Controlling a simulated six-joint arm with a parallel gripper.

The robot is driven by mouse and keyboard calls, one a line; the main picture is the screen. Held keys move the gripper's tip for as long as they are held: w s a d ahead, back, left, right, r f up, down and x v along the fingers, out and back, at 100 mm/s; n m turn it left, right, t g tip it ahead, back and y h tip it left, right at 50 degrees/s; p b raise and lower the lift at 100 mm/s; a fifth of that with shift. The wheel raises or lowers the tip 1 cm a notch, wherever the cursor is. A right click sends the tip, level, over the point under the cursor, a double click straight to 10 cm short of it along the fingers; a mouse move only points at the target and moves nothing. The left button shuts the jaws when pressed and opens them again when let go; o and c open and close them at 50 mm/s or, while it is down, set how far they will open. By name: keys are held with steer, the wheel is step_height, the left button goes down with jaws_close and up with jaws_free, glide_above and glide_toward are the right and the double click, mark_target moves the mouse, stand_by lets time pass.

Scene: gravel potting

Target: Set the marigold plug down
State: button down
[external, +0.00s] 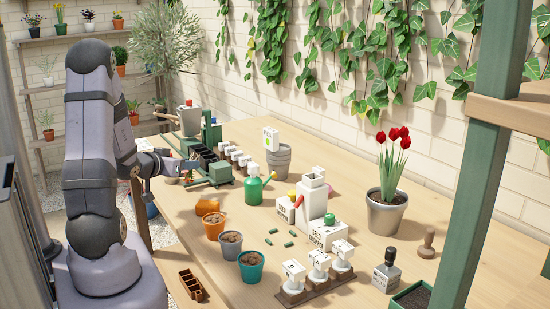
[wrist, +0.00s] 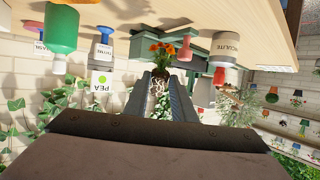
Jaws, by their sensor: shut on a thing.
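The marigold plug (wrist: 161,52) has orange flowers, green leaves and a brown root ball laced with white roots. In the wrist view its root ball is between the two fingers of my gripper (wrist: 161,86), which is shut on it. That view is upside down, and the flowers point toward the table side of the picture. In the external view my gripper (external: 170,165) is at the far left of the table, beside a green stand with dark cells (external: 210,157).
Pots with brown fill, one orange (external: 214,225), one grey (external: 231,243) and one teal (external: 251,265), stand along the near edge. A green watering can (external: 254,189), a galvanised bucket (external: 279,160) and a tulip pot (external: 386,211) stand further right.

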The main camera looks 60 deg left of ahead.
step_height(320, 180, up, 5)
steer(key=shift+f+p, duration=0.1)
steer(key=shift+p, duration=0.3)
steer(key=shift+w+d, duration=0.1)
